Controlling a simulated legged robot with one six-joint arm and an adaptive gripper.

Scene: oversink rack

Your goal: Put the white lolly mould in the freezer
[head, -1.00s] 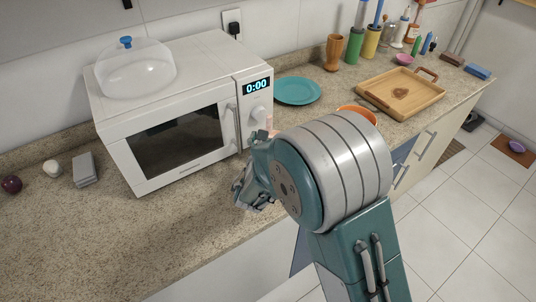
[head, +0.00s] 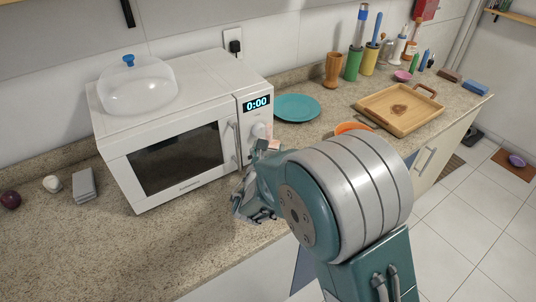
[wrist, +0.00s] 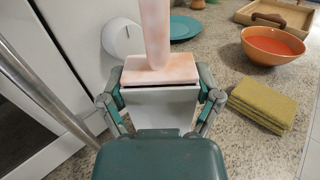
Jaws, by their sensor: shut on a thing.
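The white lolly mould (wrist: 163,104) is a white block with a pinkish, mottled top and a thick pinkish stick standing up from it. My gripper (wrist: 162,88) is shut on it, with one finger at each side, in the wrist view. In the head view my gripper (head: 254,198) is over the counter in front of the microwave's right side, and only a small pinkish part of the mould (head: 273,146) shows behind my arm. Whether the mould touches the counter is unclear. No freezer is recognisable in view.
A white microwave (head: 180,158) with a clear dome on top stands close left of my gripper. An orange bowl (wrist: 273,45) and a folded olive cloth (wrist: 262,104) lie to the right. A teal plate (head: 297,107) and wooden tray (head: 402,108) are farther back.

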